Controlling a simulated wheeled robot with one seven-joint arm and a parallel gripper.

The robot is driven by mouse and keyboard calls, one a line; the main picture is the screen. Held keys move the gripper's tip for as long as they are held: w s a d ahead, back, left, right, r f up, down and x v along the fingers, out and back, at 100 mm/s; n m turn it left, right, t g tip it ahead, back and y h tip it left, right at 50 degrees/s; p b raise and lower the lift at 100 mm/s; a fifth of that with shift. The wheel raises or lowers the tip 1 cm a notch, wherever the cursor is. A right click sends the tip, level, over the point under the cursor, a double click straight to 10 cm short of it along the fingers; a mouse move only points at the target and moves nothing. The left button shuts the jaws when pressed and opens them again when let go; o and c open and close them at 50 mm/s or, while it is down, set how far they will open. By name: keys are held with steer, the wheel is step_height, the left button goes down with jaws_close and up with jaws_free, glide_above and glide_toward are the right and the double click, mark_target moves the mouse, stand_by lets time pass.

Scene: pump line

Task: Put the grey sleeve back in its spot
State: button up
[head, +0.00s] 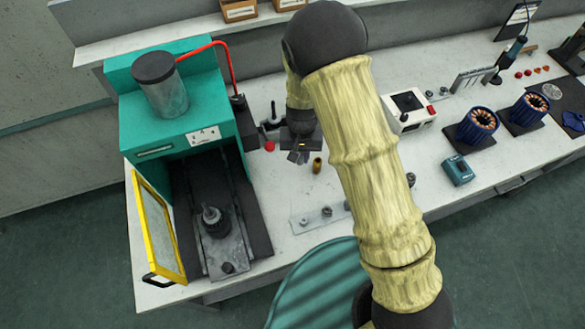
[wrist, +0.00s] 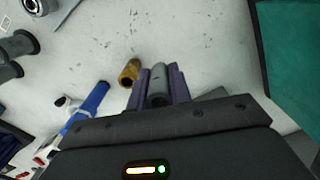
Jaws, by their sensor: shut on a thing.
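In the wrist view the grey sleeve (wrist: 157,92) sits between the two purple-grey fingers of my gripper (wrist: 160,84), which is shut on it. The sleeve shows its open round end. In the head view my gripper (head: 299,156) hangs over the bench between the green press and my arm. The sleeve is too small to make out there. A brass sleeve (head: 317,165) stands on the bench just right of the gripper. It also shows in the wrist view (wrist: 130,73), close beside the left finger and apart from it. I cannot tell which spot belongs to the grey sleeve.
The green press (head: 172,115), with its yellow-framed guard (head: 158,225) open, stands at the left. A clear plate (head: 318,217) with metal parts lies near the front edge. A white device (head: 408,110) and blue-cased stators (head: 477,125) are at the right. Bare bench lies around the brass sleeve.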

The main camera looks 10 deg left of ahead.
mark_target(292, 179)
steer(key=shift+s+a+f+n, duration=0.3)
steer(key=shift+s+a+f, duration=0.65)
steer(key=shift+s, duration=0.15)
steer(key=shift+r, duration=0.1)
step_height(292, 179, down, 4)
steer(key=b, duration=0.4)
steer(key=shift+w+d+f, duration=0.1)
steer(key=shift+f, duration=0.1)
stand_by(0.5)
steer(key=shift+f, duration=0.4)
stand_by(0.6)
